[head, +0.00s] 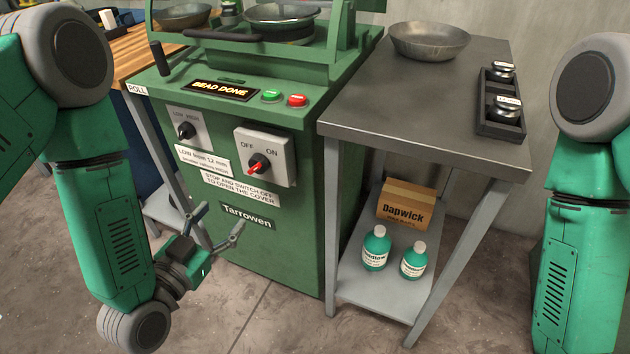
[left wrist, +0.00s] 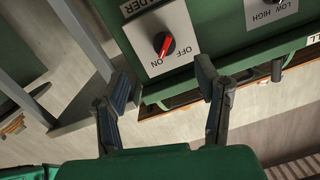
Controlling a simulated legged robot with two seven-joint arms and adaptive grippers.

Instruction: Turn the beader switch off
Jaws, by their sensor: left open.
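The beader switch is a black knob with a red bar (head: 258,164) on a light grey box (head: 282,178) on the green machine's front. OFF is printed at its upper left and ON at its upper right. The red bar slants from lower left to upper right, in line with ON. The knob (left wrist: 163,44) also shows upside down in the left wrist view. My left gripper (head: 216,224) is open and empty, below and left of the switch box, apart from it. Its two fingers (left wrist: 164,82) stand spread in the left wrist view. My right gripper is out of view.
A LOW/HIGH knob (head: 185,130) sits left of the switch. A green button (head: 271,96) and a red button (head: 297,100) sit above, beside a BEAD DONE display (head: 220,90). A metal table (head: 400,105) with a bowl (head: 430,40) stands at the right.

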